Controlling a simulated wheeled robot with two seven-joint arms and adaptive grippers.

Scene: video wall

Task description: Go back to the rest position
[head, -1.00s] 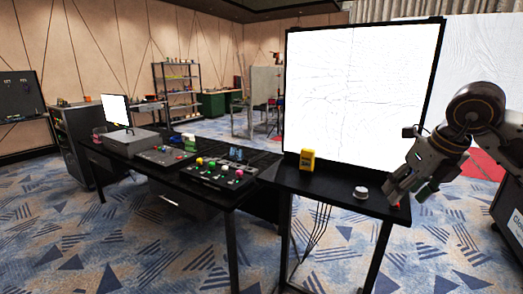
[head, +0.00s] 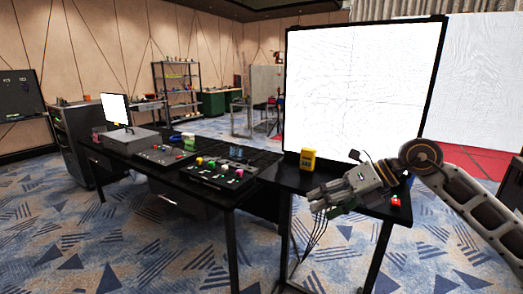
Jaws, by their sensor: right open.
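My right gripper (head: 322,200) reaches in from the right and points left, above the front part of the small black table (head: 278,178). Its jaws are open and I see nothing between them. My right arm stretches from the gripper to the lower right edge of the view. My left gripper is not in view.
A yellow box (head: 307,159) stands on the small table before a large white screen (head: 362,90). A red button (head: 396,201) sits at its right corner. Control panels (head: 216,174) and a monitor (head: 115,109) stand on the long desk. Patterned carpet in front is clear.

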